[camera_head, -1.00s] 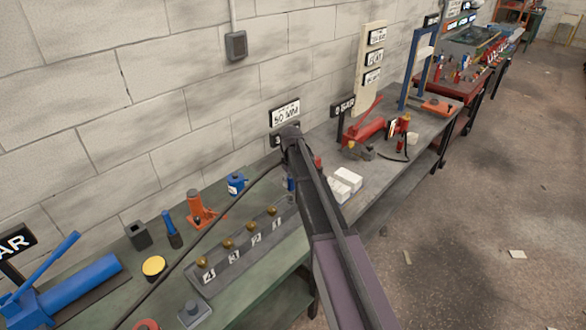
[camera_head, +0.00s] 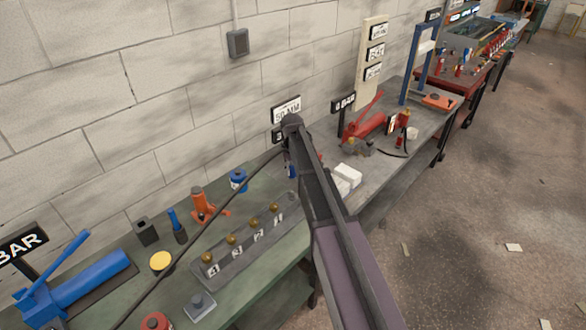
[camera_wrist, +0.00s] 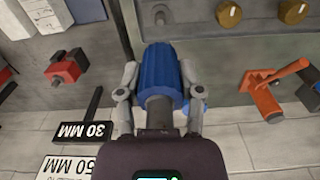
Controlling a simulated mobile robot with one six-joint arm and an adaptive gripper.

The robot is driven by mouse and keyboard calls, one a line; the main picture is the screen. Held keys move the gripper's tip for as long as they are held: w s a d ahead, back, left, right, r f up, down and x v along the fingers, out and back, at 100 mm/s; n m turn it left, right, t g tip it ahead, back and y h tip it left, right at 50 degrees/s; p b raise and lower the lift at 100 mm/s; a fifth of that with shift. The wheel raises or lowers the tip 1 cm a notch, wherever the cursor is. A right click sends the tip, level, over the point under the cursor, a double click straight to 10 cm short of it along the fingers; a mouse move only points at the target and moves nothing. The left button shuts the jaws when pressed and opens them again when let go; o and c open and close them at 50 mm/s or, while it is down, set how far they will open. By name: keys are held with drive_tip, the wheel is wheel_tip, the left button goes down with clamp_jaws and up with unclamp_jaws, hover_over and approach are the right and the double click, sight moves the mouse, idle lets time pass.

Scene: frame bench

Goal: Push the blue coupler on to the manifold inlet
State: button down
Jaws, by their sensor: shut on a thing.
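My gripper (camera_wrist: 158,100) is shut on the blue coupler (camera_wrist: 160,72), a ribbed blue sleeve with a grey body, with one finger on each side. In the head view my arm hides most of the coupler, and only a blue sliver (camera_head: 291,171) shows. In the head view the manifold (camera_head: 233,265) has a row of numbered brass stubs. A small stub (camera_wrist: 160,18) shows beyond the coupler; I cannot tell whether they touch.
An orange jack (camera_head: 203,205), a blue can (camera_head: 238,181) and a blue pump (camera_head: 90,283) stand left on the green bench. White blocks (camera_head: 347,175) and a red pump (camera_head: 368,124) are right of my arm. A cable crosses the bench. Signs stand near the wall.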

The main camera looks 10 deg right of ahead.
drive_tip(key=b, duration=0.6)
hover_over(292, 192)
drive_tip(key=shift+w+d+f, duration=0.1)
drive_tip(key=shift+f, duration=2.75)
drive_tip(key=shift+f+b, duration=1.95)
drive_tip(key=shift+f, duration=0.15)
drive_tip(key=shift+c, duration=0.8)
unclamp_jaws()
drive_tip(key=shift+r, duration=0.3)
wheel_tip(292, 192, up, 9)
drive_tip(key=p, duration=1)
drive_tip(key=shift+r, duration=0.2)
